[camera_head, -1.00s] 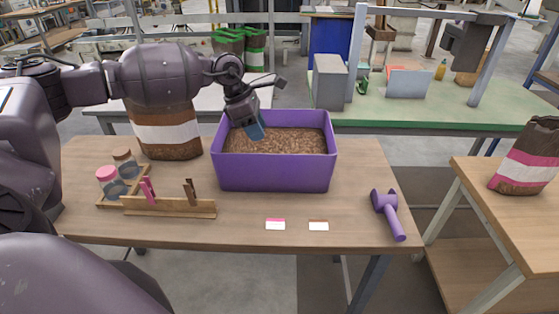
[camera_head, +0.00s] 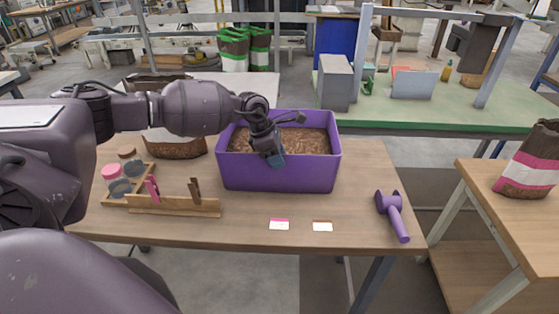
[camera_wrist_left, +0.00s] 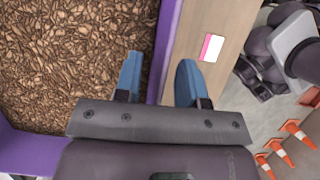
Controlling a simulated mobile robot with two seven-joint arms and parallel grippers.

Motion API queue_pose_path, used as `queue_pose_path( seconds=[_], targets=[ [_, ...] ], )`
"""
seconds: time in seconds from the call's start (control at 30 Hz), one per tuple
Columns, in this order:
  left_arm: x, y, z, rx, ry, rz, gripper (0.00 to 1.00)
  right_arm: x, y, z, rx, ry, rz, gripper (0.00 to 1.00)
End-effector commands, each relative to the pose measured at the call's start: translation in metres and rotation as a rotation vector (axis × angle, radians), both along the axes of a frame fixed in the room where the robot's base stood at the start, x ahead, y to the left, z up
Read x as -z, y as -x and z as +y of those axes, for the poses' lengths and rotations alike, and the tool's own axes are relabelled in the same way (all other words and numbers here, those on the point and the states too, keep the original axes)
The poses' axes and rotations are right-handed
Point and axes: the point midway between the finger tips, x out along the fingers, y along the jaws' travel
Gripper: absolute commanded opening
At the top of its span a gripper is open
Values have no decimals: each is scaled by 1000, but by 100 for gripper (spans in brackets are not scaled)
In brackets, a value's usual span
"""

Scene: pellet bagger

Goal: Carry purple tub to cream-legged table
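The purple tub (camera_head: 280,176) stands on the near wooden table, filled with brown pellets or chips. My left gripper (camera_head: 276,158) is at the tub's front wall. In the left wrist view the open fingers of my left gripper (camera_wrist_left: 158,80) straddle the tub's purple wall (camera_wrist_left: 167,45), one over the contents and one outside, with gaps visible beside the wall. A table with pale cream legs (camera_head: 443,218) stands at the right, its wooden top (camera_head: 490,200) partly cut off by the frame. I cannot make out my right gripper.
A wooden rack (camera_head: 172,205) and jars (camera_head: 120,186) stand left of the tub. A pink-banded sack (camera_head: 528,165) stands on the cream-legged table. A floor gap separates the tables.

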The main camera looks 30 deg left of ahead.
Motion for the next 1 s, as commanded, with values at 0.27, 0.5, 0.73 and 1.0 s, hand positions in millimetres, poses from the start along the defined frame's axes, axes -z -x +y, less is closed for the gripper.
queue_pose_path(
  seconds=[0.27,0.5,0.73,1.0],
  targets=[
    [0,0,0,0,0,0,26,-3,-6,1,-4,0,-12,43],
    [0,0,0,0,0,0,0,-4,-7,1,-4,0,-14,43],
    [0,0,0,-1,1,1,0,-3,-4,1,-2,0,-9,43],
    [1,1,-1,-1,3,4,0,0,2,0,2,0,2,43]
  ],
)
